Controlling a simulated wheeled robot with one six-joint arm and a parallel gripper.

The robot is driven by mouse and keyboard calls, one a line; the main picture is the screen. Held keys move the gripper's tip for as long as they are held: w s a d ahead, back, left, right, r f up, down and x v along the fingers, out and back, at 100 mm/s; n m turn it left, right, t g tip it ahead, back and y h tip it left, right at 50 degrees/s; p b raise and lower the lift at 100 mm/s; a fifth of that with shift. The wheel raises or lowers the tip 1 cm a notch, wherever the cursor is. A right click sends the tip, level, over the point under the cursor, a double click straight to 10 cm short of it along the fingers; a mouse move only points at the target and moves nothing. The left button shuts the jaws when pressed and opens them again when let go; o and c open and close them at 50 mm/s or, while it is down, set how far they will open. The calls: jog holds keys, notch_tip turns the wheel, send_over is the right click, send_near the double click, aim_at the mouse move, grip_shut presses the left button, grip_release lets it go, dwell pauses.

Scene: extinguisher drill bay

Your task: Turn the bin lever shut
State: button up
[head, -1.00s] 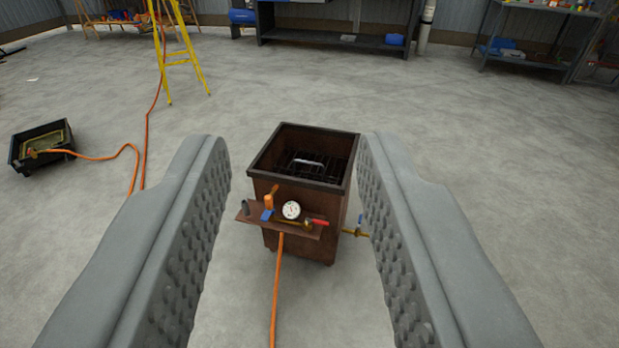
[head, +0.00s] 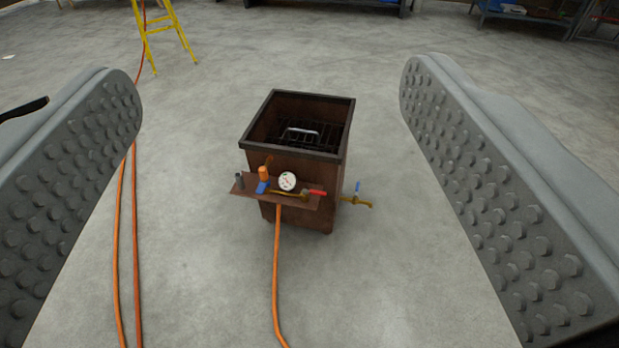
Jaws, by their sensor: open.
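A rusty brown square bin (head: 297,165) stands on the floor between my fingers in the picture, open at the top. A shelf on its front carries a white round gauge (head: 287,181), a blue lever (head: 262,187), an orange part (head: 264,173) and a red lever (head: 317,193). A brass tap with an upright blue handle (head: 358,187) sticks out at the bin's lower right. I cannot tell which of these is the bin lever. My gripper (head: 265,72) is open wide and empty, well short of the bin and touching nothing.
An orange hose (head: 277,270) runs from the shelf toward me, and more orange hose (head: 128,240) lies at the left. A yellow stepladder (head: 163,35) stands behind left. Shelving (head: 530,15) lines the back. The floor around the bin is mostly clear.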

aim_at(317, 194)
jog(key=w+f+m, duration=0.1)
jog(key=w+f, duration=0.4)
jog(key=w, duration=0.5)
jog(key=w+f, duration=0.5)
jog(key=w, duration=0.5)
jog(key=w+f+m+h, duration=0.2)
jog(key=w+f, duration=1.1)
jog(key=f, duration=0.2)
jog(key=w+f+h, duration=0.1)
jog(key=w+f, duration=0.2)
jog(key=f, duration=0.8)
jog(key=w+f+h, duration=0.1)
jog(key=w+f, duration=0.2)
jog(key=f, duration=0.8)
jog(key=s+d+f+h, duration=0.1)
jog(key=s+f, duration=0.1)
jog(key=f, duration=0.8)
jog(key=s+f+h, duration=0.1)
jog(key=s+f, duration=0.1)
jog(key=f, duration=0.9)
jog(key=x, duration=1.7)
jog(key=shift+w+f, duration=0.25)
jog(key=shift+w, duration=0.05)
jog(key=c, duration=1.4)
